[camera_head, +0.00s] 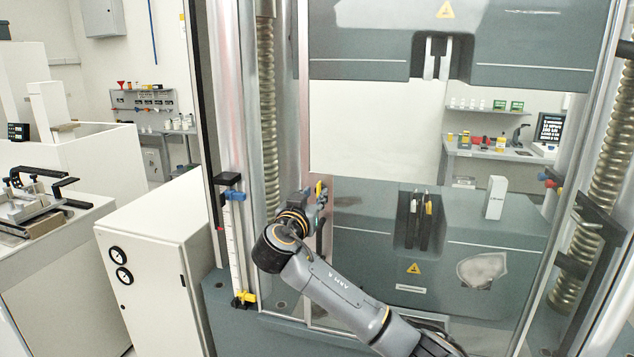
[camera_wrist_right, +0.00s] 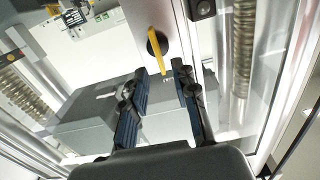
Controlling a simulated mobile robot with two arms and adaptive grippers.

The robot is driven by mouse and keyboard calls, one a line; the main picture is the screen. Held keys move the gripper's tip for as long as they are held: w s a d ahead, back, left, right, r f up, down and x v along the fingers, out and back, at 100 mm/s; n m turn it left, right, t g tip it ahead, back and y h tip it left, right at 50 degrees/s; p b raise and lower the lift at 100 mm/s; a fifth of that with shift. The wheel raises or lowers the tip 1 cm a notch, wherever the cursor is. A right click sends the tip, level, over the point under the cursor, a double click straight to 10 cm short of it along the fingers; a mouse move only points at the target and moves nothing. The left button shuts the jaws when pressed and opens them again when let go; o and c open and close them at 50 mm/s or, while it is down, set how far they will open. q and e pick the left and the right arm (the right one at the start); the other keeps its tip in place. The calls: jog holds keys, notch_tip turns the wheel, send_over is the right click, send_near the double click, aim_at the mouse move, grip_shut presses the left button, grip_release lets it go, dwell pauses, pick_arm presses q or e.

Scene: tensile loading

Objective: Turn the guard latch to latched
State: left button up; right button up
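The guard latch shows in the right wrist view as a yellow lever (camera_wrist_right: 157,52) on a round black hub, mounted on a pale upright of the frame. The lever stands nearly upright in that picture, tilted slightly. My right gripper (camera_wrist_right: 157,72) is open, with one finger on each side of the lever's lower end. I cannot tell whether a finger touches it. In the head view the yellow lever (camera_head: 319,188) shows just beyond my right gripper (camera_head: 321,199), which partly hides the latch area. My left gripper is in neither view.
The testing machine's clear guard and metal uprights surround the latch. Behind the guard are the upper grip (camera_head: 436,58), the lower grip (camera_head: 418,220) and a white block (camera_head: 496,197). A white cabinet (camera_head: 150,255) with two gauges stands at the left.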

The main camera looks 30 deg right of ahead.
jog(key=p+x, duration=0.1)
jog(key=x, duration=0.2)
jog(key=shift+w+d+f, duration=0.1)
jog(key=shift+w, duration=0.1)
grip_shut()
